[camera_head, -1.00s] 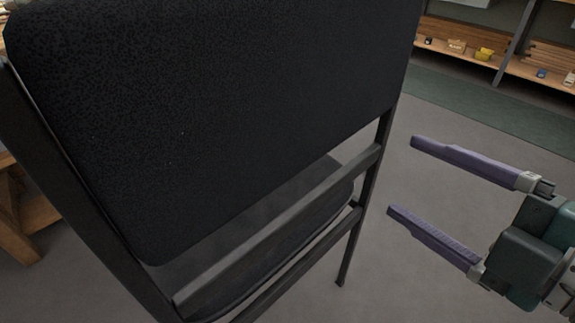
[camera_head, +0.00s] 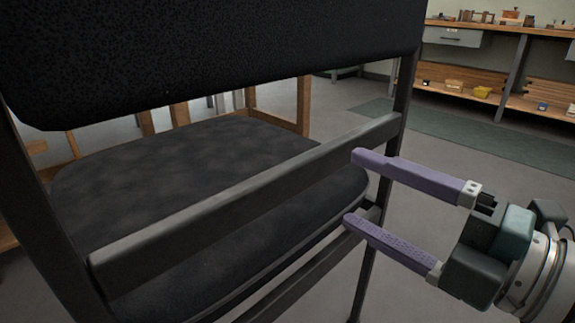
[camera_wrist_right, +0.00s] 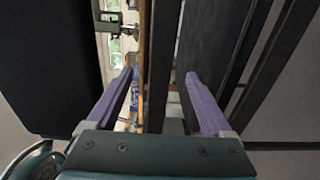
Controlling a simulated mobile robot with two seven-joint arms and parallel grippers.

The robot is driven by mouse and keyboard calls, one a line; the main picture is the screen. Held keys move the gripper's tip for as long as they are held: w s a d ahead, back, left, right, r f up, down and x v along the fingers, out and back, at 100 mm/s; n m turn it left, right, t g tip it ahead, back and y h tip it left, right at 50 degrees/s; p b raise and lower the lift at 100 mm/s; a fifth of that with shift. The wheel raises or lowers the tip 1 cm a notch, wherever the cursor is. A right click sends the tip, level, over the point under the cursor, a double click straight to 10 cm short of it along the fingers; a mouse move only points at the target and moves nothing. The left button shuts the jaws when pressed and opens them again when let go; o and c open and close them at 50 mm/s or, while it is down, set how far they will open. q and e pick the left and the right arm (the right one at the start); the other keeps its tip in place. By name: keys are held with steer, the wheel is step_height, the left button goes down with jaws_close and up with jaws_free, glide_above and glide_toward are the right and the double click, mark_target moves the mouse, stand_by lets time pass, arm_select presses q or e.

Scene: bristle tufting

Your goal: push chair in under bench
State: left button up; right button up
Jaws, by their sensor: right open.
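The black chair stands close in front of me, seen from behind. Its padded backrest (camera_head: 210,50) fills the top of the head view, with the seat (camera_head: 190,165) below and a dark cross rail (camera_head: 240,195) between. My right gripper (camera_head: 352,188) is open and empty, its purple fingers pointing left at the rail's right part. In the right wrist view, a dark bar (camera_wrist_right: 160,70) appears between the open fingers; contact cannot be told. Wooden legs (camera_head: 303,105) show beyond the seat, perhaps the bench's; its top is hidden by the backrest. My left gripper is not in view.
A workbench with a grey drawer (camera_head: 452,36) and a lower wooden shelf (camera_head: 500,96) holding small items stands at the back right. A green mat (camera_head: 470,130) lies before it. Grey floor (camera_head: 440,150) is clear right of the chair.

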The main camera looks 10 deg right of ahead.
mark_target(314, 168)
steer(key=b+x, duration=0.1)
steer(key=x, duration=0.8)
steer(key=shift+b, duration=0.4)
steer(key=c, duration=0.5)
steer(key=shift+r, duration=0.1)
steer(key=c, duration=0.8)
jaws_close()
steer(key=shift+a+r, duration=0.1)
steer(key=shift+r, duration=0.1)
